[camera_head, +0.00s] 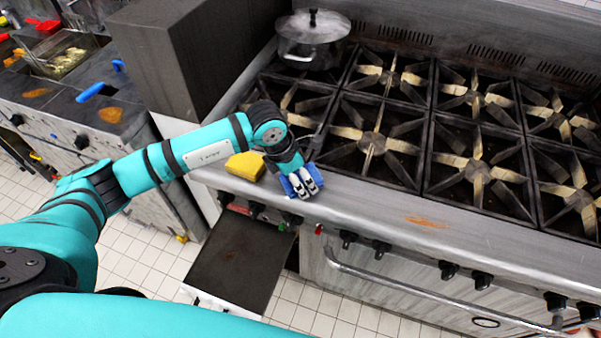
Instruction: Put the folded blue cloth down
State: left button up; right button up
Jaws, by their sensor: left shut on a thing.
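The folded blue cloth (289,187) is in my left gripper (306,190), at the front left edge of the stove. The gripper points down and its fingers are shut on the cloth, covering part of it. The cloth is at or just above the steel front ledge (365,206); I cannot tell whether it touches. My right gripper is not in view.
A yellow sponge (246,166) lies on the ledge just left of the cloth. Burner grates (375,142) fill the stove top behind, with a lidded pot (312,40) at the back left. A dark pull-out tray (240,262) juts out below. The ledge to the right is mostly clear, with an orange stain (428,222).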

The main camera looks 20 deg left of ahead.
pick_arm(q)
jog(key=shift+f, duration=0.25)
jog(key=o, duration=1.1)
jog(key=shift+f, duration=0.15)
jog(key=shift+c, duration=0.2)
jog(key=o, duration=0.5)
